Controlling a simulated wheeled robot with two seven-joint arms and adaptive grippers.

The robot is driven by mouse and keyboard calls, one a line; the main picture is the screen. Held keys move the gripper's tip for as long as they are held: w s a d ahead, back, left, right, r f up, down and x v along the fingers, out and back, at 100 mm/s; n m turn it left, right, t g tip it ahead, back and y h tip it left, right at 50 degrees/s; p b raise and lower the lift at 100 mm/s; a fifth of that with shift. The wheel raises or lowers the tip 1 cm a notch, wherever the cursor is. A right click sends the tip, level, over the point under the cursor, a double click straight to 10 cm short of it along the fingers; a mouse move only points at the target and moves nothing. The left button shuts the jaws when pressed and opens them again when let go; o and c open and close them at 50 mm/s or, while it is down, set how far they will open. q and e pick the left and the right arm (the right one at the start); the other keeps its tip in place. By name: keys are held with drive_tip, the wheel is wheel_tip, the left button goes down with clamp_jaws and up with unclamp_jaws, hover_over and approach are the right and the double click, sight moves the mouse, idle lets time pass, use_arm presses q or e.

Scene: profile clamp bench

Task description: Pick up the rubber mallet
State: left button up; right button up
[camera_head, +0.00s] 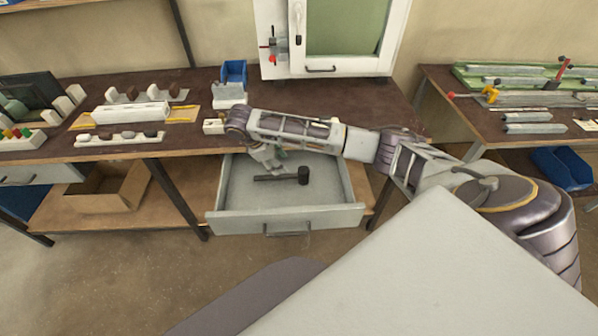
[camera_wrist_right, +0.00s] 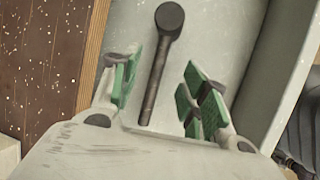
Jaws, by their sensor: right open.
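The rubber mallet (camera_head: 301,176) lies in the open grey drawer (camera_head: 235,222), its black head to the right and its dark handle to the left in the head view. In the right wrist view the mallet (camera_wrist_right: 169,20) has its head at the top and its handle running down between my fingers. My right gripper (camera_head: 272,158) is over the back left of the drawer, above the handle end. It is open, with green finger pads (camera_wrist_right: 160,92) on either side of the handle, not closed on it. My left gripper is not in view.
The dark bench top (camera_head: 365,95) is above and behind the drawer. A cardboard box (camera_head: 105,190) is on the lower shelf at left. Otherwise the drawer floor looks clear.

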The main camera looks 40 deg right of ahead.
sight(289, 175)
drive_tip(key=x, duration=0.3)
drive_tip(key=shift+d+f, duration=0.1)
drive_tip(key=shift+f, duration=0.1)
drive_tip(key=shift+d+f, duration=0.2)
drive_tip(key=shift+f, duration=0.3)
drive_tip(key=shift+s+d+f, duration=0.1)
drive_tip(key=shift+d+f, duration=0.1)
drive_tip(key=shift+f, duration=0.35)
drive_tip(key=x, duration=0.3)
drive_tip(key=shift+s+f, duration=0.15)
drive_tip(key=shift+f, duration=0.15)
drive_tip(key=shift+d+f, duration=0.1)
drive_tip(key=shift+f, duration=0.15)
drive_tip(key=c, duration=1)
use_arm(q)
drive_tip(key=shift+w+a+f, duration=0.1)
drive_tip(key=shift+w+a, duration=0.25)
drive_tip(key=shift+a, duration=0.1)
